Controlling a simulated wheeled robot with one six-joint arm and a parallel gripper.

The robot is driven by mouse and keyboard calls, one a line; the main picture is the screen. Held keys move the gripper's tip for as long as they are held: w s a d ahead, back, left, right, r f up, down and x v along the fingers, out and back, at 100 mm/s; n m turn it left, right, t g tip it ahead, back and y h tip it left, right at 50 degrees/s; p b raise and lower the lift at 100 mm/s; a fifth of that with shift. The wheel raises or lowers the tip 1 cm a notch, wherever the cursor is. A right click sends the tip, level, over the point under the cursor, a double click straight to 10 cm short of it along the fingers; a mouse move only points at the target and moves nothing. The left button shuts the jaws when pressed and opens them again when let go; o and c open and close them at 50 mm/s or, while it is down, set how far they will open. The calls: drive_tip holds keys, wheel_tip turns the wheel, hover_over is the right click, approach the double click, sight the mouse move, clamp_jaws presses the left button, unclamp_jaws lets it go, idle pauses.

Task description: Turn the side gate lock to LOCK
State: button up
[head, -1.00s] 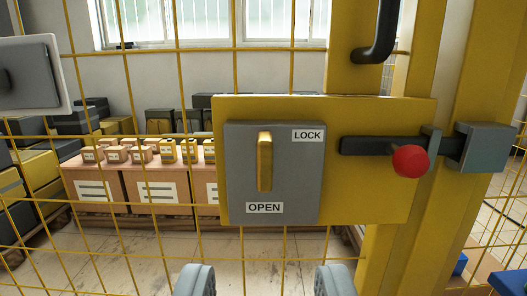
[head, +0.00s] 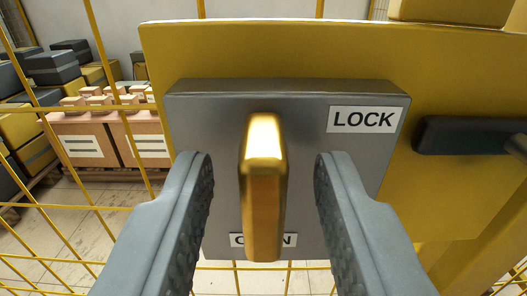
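The side gate lock is a grey plate (head: 200,105) on a yellow panel (head: 270,48), with a gold knob (head: 263,190) standing upright in its middle. The LOCK label (head: 363,120) is at the plate's upper right. The OPEN label (head: 237,240) is at the bottom, partly hidden behind the knob. My gripper (head: 263,175) is open, with one finger on each side of the knob. Gaps show between the knob and both fingers.
Yellow mesh fence (head: 60,107) surrounds the panel at left and below. Cartons (head: 90,145) stand behind the fence.

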drive_tip(key=shift+w, duration=0.1)
drive_tip(key=shift+c, duration=0.4)
clamp_jaws()
drive_tip(key=shift+n, duration=0.4)
drive_tip(key=n, duration=0.3)
drive_tip(key=shift+n, duration=0.3)
drive_tip(key=n, duration=0.4)
drive_tip(key=shift+a+n, duration=0.1)
drive_tip(key=shift+n, duration=0.2)
drive_tip(key=n, duration=0.4)
drive_tip(key=shift+f+n, duration=0.1)
drive_tip(key=shift+n, duration=2.4)
